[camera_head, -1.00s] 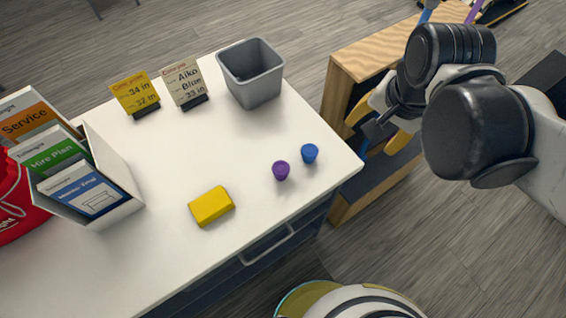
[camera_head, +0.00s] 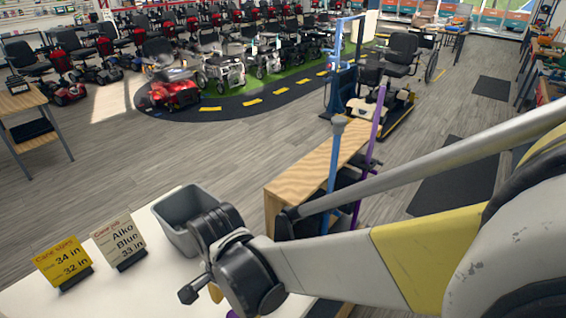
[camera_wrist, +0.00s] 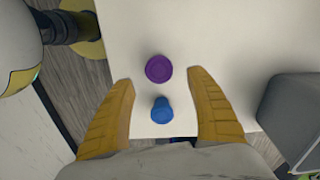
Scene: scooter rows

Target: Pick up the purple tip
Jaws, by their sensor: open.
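The purple tip (camera_wrist: 159,68) is a small round cap on the white table, seen from above in the wrist view. A blue tip (camera_wrist: 161,109) stands beside it, lower in that picture. My gripper (camera_wrist: 160,76) is open and empty above the table, with its yellow fingers to the left and right of the two tips. The purple tip shows in line with the gap between the fingertips; I cannot tell the height left between them. In the head view my arm hides the blue tip, and only a sliver of purple shows at the bottom edge.
A grey bin (camera_head: 178,228) stands on the table (camera_head: 112,292), close to the right finger in the wrist view. Two sign cards (camera_head: 120,241) stand left of it. A wooden rack (camera_head: 312,172) holds a blue cane (camera_head: 334,160) and a purple cane (camera_head: 375,130).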

